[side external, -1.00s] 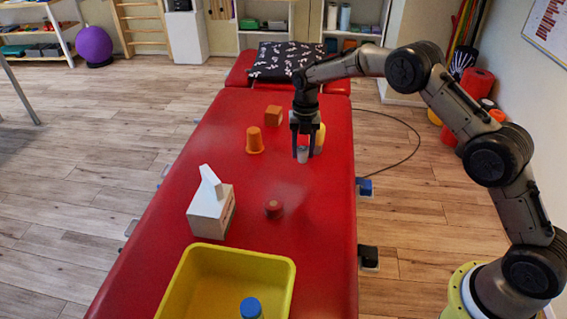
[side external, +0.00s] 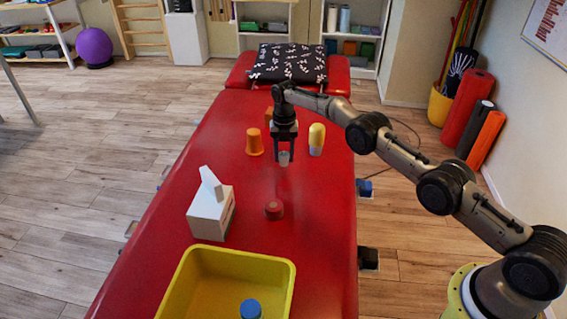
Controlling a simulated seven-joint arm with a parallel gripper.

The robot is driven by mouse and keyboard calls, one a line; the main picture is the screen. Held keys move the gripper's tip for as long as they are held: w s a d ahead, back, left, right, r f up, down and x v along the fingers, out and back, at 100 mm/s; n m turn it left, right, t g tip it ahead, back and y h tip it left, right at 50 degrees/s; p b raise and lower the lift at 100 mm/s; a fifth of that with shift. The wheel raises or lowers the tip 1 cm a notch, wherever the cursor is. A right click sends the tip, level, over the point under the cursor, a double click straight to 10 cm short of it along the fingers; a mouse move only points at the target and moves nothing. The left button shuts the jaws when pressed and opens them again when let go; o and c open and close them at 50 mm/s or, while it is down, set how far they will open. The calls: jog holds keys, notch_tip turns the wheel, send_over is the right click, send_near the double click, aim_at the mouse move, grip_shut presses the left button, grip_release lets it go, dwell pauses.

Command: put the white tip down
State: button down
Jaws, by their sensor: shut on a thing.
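My gripper (side external: 284,155) is over the red treatment table (side external: 318,220), pointing down. It is shut on the white tip (side external: 284,159), a small whitish piece between the fingertips. Whether the tip touches the table or hangs just above it I cannot tell. The gripper is between an orange cup-like piece (side external: 254,143) on its left and a yellow piece with a pale top (side external: 316,140) on its right.
A dark red round piece (side external: 274,209) lies nearer the camera. A tissue box (side external: 211,213) stands at the left, and a yellow bin (side external: 187,285) with a blue-capped item (side external: 250,308) is in front. An orange block (side external: 268,117) is partly hidden behind my gripper. The table's right side is clear.

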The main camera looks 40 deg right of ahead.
aim_at(283, 153)
jog(key=shift+w+f, duration=0.1)
jog(key=shift+f, duration=0.1)
jog(key=shift+f, duration=1.6)
jog(key=shift+c, duration=2.1)
grip_release()
jog(key=shift+f, duration=0.15)
jog(key=shift+r, duration=3.9)
jog(key=shift+r, duration=0.1)
